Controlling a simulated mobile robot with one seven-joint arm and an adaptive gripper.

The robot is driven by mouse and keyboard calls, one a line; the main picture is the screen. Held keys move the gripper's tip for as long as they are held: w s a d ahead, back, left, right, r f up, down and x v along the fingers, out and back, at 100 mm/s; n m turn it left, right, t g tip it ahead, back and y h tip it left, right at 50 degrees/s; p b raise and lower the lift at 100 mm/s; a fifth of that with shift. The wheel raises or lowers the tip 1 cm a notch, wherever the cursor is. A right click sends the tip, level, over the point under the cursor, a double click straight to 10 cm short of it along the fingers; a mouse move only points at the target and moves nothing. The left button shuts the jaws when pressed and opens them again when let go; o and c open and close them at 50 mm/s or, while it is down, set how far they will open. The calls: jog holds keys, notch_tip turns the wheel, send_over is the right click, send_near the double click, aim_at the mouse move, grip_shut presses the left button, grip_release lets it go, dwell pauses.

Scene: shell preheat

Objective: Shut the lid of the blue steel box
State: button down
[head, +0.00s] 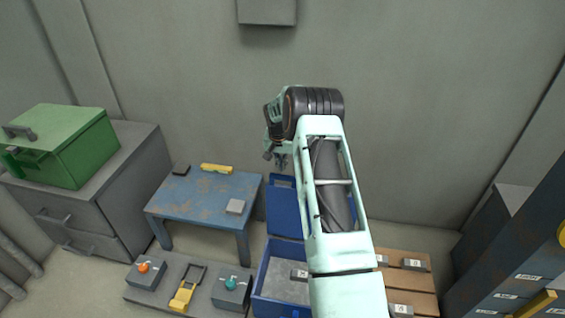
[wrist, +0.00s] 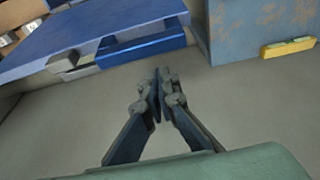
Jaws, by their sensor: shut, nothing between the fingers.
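The blue steel box (head: 258,292) stands on the floor at the lower middle of the head view, partly hidden by my arm. Its lid (head: 283,210) is open and stands up at the back of the box. The lid also shows as a blue panel at the upper left of the wrist view (wrist: 85,38), with a blue lip along its edge. My gripper (head: 279,160) is above the lid's upper edge in the head view. In the wrist view my gripper (wrist: 162,78) is shut and empty, and its tips appear apart from the lid.
A blue table (head: 190,200) stands left of the box, with a yellow level (head: 216,169) on it. A grey cabinet with a green box (head: 75,150) is farther left. A low grey platform with controls (head: 231,285) is beside the box. Wooden boxes (head: 405,285) lie right.

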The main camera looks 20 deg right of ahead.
jog(key=shift+s+a+r, duration=0.1)
jog(key=shift+s+a, duration=0.4)
jog(key=shift+s, duration=0.15)
jog(key=shift+s, duration=0.15)
